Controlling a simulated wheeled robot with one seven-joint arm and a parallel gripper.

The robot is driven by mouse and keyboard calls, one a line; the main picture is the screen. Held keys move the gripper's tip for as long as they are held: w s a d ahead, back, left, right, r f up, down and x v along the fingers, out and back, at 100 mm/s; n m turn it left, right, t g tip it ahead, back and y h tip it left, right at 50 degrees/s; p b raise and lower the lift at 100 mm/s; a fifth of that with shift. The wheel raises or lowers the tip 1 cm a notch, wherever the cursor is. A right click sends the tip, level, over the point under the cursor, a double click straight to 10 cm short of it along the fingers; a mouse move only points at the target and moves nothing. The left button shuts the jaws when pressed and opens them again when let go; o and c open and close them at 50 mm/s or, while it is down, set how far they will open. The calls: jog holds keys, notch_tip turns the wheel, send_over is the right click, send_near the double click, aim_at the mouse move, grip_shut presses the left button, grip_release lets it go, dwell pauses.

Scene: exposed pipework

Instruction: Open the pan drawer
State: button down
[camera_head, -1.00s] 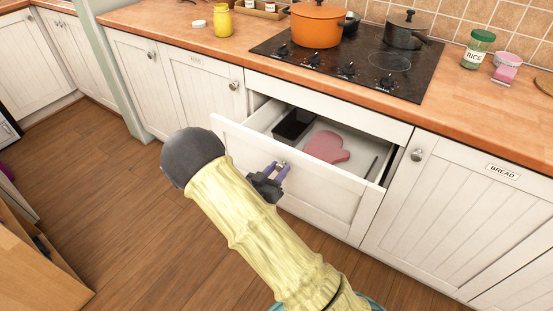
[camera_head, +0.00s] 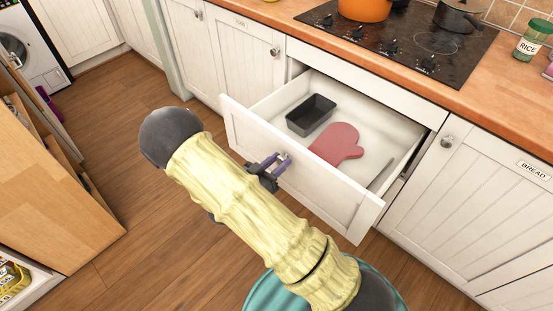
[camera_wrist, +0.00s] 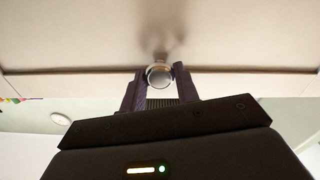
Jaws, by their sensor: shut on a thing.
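The pan drawer (camera_head: 300,185) is a white drawer below the hob, pulled well out from the cabinet. Inside it lie a dark rectangular pan (camera_head: 311,113), a pink oven mitt (camera_head: 337,144) and a thin grey item (camera_head: 381,171) near the right wall. My gripper (camera_head: 276,163) is at the front panel, its purple fingers at the drawer's knob. In the wrist view the round metal knob (camera_wrist: 159,76) sits between the two fingers, and my gripper (camera_wrist: 158,85) is shut on it.
A black hob (camera_head: 410,40) with an orange pot (camera_head: 364,8) and a dark pot (camera_head: 459,15) is on the wooden worktop above. White cupboards flank the drawer. A wooden unit (camera_head: 45,190) stands at the left. Brown floor (camera_head: 120,130) is clear in front.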

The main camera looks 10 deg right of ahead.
jog(key=c, duration=1)
grip_release()
jog(key=shift+c, duration=0.2)
jog(key=shift+a, duration=0.1)
jog(key=p+v, duration=0.1)
jog(key=v, duration=1.6)
